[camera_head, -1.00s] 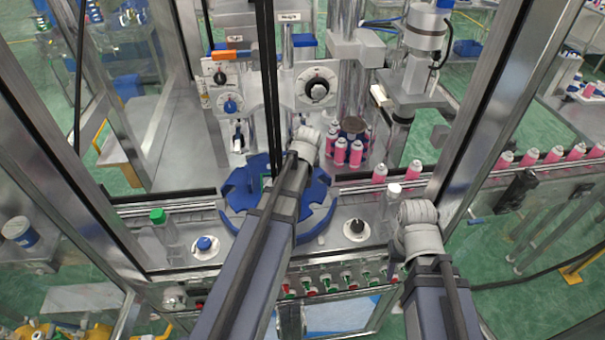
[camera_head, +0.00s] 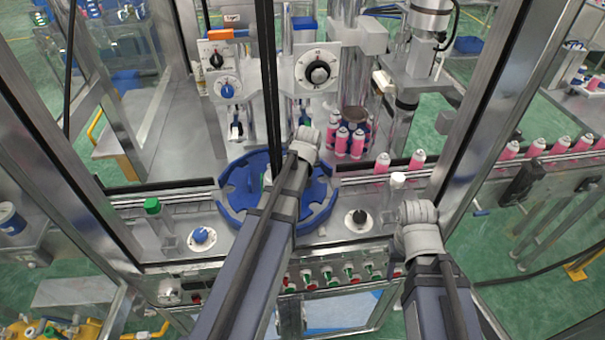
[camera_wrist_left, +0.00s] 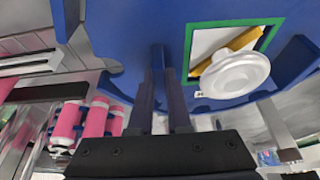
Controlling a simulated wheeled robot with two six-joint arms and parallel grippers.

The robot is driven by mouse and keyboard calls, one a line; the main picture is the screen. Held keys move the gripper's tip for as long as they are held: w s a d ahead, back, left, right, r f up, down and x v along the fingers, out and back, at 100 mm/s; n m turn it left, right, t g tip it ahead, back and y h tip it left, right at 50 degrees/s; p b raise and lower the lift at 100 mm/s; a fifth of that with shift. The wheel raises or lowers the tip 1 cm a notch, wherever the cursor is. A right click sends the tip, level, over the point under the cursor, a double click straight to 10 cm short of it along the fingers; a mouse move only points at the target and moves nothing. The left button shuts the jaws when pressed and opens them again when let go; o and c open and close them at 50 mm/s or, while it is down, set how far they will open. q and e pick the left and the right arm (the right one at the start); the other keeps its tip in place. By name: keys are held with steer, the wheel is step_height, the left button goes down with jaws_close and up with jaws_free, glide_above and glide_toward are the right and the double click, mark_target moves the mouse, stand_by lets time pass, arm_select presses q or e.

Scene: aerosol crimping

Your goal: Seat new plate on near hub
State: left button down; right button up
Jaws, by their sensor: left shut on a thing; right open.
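The blue notched plate (camera_head: 236,204) shows at the middle of the head view, partly hidden behind my left arm. In the left wrist view the blue plate (camera_wrist_left: 130,35) fills the top, with a green-edged square opening. A white round part (camera_wrist_left: 235,74) and a yellow piece (camera_wrist_left: 240,42) show at that opening. My left gripper (camera_wrist_left: 163,85) is shut on the blue plate; its fingertips meet the blue surface. I cannot tell whether the plate touches the hub beneath. My right gripper (camera_head: 399,268) is open, low beside the machine's front and mostly hidden by its wrist.
Pink cans (camera_head: 342,142) stand behind, close to the plate. Knobs (camera_head: 202,237) and metal frame posts (camera_head: 468,110) border the space.

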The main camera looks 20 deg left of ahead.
arm_select(q)
steer(key=shift+f+b, duration=0.65)
steer(key=shift+b, duration=0.05)
stand_by(0.5)
steer(key=shift+s, duration=0.1)
steer(key=c, duration=0.8)
jaws_free()
steer(key=shift+r, duration=0.1)
steer(key=p+v, duration=0.7)
steer(key=shift+d+r, duration=0.1)
steer(key=shift+r, duration=0.25)
steer(key=shift+f, duration=0.1)
